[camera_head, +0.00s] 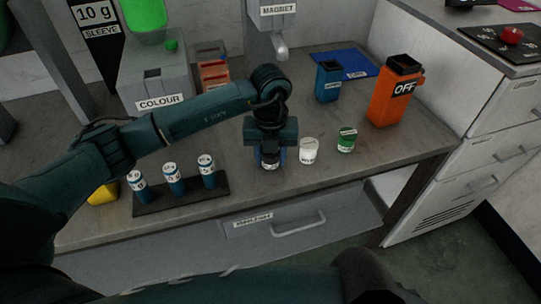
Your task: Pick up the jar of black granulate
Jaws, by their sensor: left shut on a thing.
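My left gripper (270,158) points down over the bench and is shut on the jar of black granulate (269,165). The jar is small and dark with a pale label, and the fingers stand on both sides of it. Its upper part is largely hidden by the gripper. It is upright at the left end of a row of jars; I cannot tell whether its base touches the bench. My right gripper is not in view.
A white jar (309,151) stands close to the right, then a green jar (347,140). An orange OFF container (393,95) and a blue cup (328,81) stand behind. A black tray (218,192) with blue-white cylinders lies left, near the front edge.

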